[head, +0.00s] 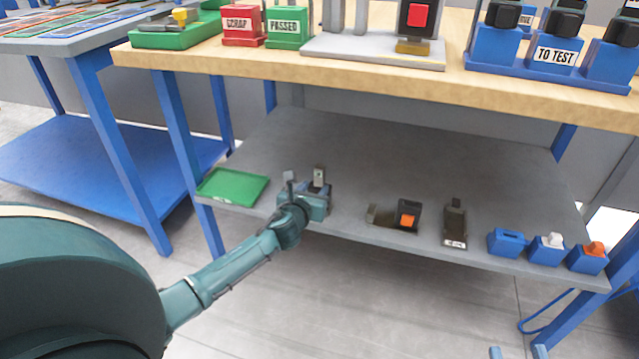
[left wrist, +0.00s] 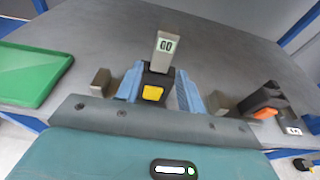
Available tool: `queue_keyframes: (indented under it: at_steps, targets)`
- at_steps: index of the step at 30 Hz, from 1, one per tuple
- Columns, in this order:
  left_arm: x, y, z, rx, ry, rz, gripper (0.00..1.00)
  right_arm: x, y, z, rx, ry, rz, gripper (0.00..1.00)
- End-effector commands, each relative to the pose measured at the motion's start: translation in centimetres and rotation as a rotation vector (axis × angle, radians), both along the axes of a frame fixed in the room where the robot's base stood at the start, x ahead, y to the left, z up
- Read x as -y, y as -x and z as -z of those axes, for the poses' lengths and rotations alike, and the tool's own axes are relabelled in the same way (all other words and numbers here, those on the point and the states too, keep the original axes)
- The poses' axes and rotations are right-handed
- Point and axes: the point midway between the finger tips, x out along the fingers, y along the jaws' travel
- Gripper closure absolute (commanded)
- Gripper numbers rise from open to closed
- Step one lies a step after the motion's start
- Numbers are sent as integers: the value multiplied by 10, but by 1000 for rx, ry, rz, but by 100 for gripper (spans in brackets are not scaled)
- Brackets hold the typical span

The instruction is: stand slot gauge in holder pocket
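A slot gauge with a grey plate marked GO (left wrist: 165,48) and a black body with a yellow patch (left wrist: 153,92) is between the fingers of my left gripper (left wrist: 157,88). The fingers lie close along both sides of the body; I cannot tell whether they press on it. In the head view my left gripper (head: 315,198) is low over the lower shelf, partly hiding the gauge plate (head: 319,176). A blue holder with an empty slot (head: 506,243) stands at the shelf's right. Only the two separated fingertips of my right gripper (head: 517,352) show at the bottom edge, apparently empty.
Beside that holder stand blue holders with a white piece (head: 553,240) and an orange piece (head: 596,248). A black-and-orange gauge (head: 407,217) and a dark labelled item (head: 455,225) lie mid-shelf. A green tray (head: 232,187) is at the left. The table top (head: 270,66) overhangs the shelf.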

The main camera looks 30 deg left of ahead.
Motion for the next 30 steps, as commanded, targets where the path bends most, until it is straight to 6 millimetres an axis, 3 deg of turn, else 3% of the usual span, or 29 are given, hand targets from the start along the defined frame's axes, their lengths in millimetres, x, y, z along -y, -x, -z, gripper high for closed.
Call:
queue_keyframes:
  at_steps: [7, 30]
  targets:
    - [-3, -12, 3, 0, 0, 0, 62, -1, -1, 0, 2, -9, -3, 64]
    - [-3, -12, 3, -1, 0, 0, 63, -1, -1, -5, 2, -11, -4, 64]
